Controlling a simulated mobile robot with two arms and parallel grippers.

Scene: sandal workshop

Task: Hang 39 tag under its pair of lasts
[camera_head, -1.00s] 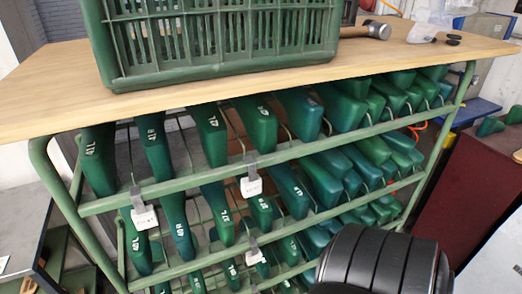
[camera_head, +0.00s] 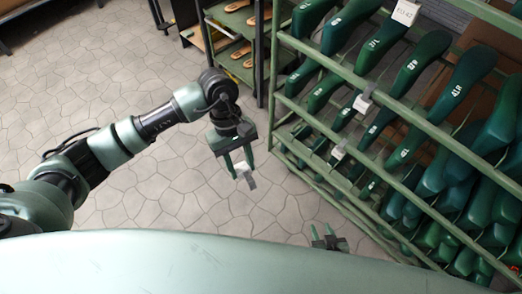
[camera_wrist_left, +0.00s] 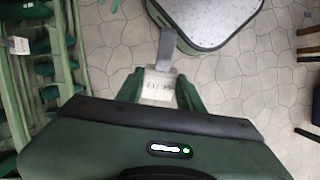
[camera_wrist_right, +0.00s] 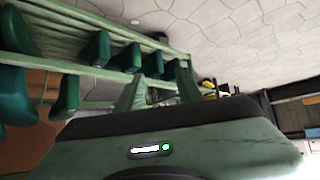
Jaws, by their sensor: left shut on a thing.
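My left gripper (camera_head: 240,166) is shut on a tag with a white card (camera_head: 243,169) and a grey clip, held over open floor left of the rack. In the left wrist view, the card (camera_wrist_left: 158,86) sits between the fingers; its print seems to read EU 39. The green rack (camera_head: 318,119) carries rows of green lasts (camera_head: 450,97) with white size marks, many too small to read. Tags hang on its rails: an upper tag (camera_head: 405,12), a middle tag (camera_head: 361,104) and a lower tag (camera_head: 337,152). My right gripper (camera_head: 325,232) is open and empty, low beside the rack.
A dark-framed shelf with sandal soles (camera_head: 240,50) stands behind, left of the rack. The stone-tiled floor (camera_head: 130,70) is clear around my left arm. The right wrist view shows rack rails and lasts (camera_wrist_right: 95,48) close to the right gripper.

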